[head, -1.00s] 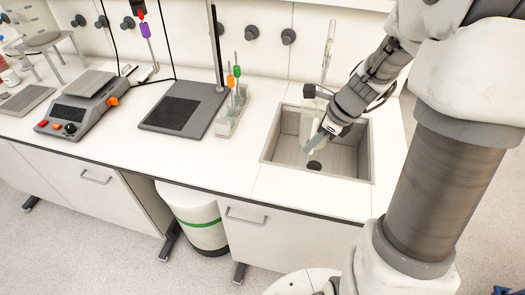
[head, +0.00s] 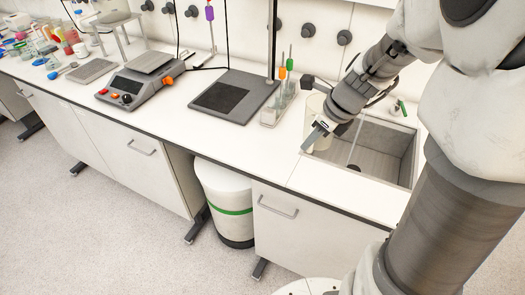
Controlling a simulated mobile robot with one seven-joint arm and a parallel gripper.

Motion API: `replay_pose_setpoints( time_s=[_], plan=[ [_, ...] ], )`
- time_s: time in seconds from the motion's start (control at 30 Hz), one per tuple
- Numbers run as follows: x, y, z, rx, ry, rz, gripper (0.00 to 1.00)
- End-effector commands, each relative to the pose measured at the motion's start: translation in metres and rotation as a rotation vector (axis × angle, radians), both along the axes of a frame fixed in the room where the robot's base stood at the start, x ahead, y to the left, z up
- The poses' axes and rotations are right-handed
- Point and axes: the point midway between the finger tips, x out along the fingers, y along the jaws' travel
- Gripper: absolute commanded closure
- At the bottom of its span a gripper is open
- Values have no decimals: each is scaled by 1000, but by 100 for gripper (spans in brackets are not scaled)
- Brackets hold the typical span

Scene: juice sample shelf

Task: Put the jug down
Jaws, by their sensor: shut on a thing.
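The jug (head: 314,107) is a pale, cream-white vessel, mostly hidden behind my gripper in the head view. It looks upright, at the left edge of the sink (head: 413,160). My gripper (head: 317,136) reaches down from the right and is shut on the jug. The exact grip and the jug's handle are hidden. I cannot tell whether the jug's base touches the white counter (head: 240,143) or hangs just above it.
A rack with orange and green-handled tools (head: 277,108) stands close left of the jug. Further left are a dark stand base (head: 243,88) and a scale (head: 132,92). Counter in front of the stand is clear. Several cups and samples crowd the far left.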

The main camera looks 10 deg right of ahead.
Motion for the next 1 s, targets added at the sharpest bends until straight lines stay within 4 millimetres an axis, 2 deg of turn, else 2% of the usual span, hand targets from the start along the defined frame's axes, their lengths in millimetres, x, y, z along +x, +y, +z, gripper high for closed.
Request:
replay_pose_setpoints(
  time_s=[0.3, 0.5, 0.77, 1.0],
  plan=[
    [23, 61, -39, 0, 2, 7, 100],
    [37, 93, -60, 0, 0, 4, 100],
    [42, 104, -72, 0, -1, 0, 100],
    [41, 104, -106, 0, 0, -1, 100]
  ],
)
